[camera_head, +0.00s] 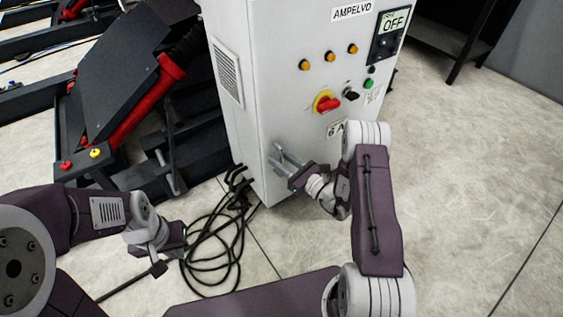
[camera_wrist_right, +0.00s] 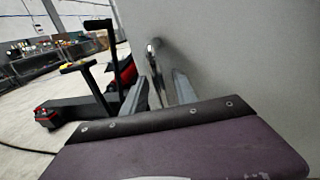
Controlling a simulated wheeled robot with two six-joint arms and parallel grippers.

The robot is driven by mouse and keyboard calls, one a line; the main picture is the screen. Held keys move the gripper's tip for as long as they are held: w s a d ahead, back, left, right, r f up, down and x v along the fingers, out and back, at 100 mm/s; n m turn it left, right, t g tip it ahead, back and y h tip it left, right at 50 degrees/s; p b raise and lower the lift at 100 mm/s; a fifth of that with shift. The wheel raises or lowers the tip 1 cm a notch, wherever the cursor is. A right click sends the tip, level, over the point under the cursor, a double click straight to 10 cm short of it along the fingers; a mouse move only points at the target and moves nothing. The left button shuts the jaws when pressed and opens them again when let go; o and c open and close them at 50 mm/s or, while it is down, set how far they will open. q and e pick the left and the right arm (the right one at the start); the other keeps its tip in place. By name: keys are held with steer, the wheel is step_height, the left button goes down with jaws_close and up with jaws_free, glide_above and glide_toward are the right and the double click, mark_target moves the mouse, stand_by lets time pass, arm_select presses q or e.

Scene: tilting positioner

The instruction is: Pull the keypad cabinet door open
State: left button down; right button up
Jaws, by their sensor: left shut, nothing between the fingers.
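The cabinet is tall and pale grey, and its door (camera_head: 300,105) carries orange lamps, a red-and-yellow switch and an "AMPELVO" label. I cannot make out a keypad. A metal bar handle (camera_head: 277,168) is low on the door, and it also shows in the right wrist view (camera_wrist_right: 154,68). My right gripper (camera_head: 284,160) is at the handle with fingers apart, and the bar shows between them in the right wrist view (camera_wrist_right: 158,88). Contact cannot be told. No door gap is visible. My left gripper (camera_head: 178,243) is shut and empty, low at the left, away from the cabinet.
Black cables (camera_head: 215,245) lie coiled on the floor between my left gripper and the cabinet. A black and red tilting machine (camera_head: 125,100) stands left of the cabinet. A dark bench (camera_head: 450,40) is at the back right. The floor at the right is clear.

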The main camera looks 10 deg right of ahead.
jaws_close()
steer(key=shift+s, duration=0.1)
stand_by(1.2)
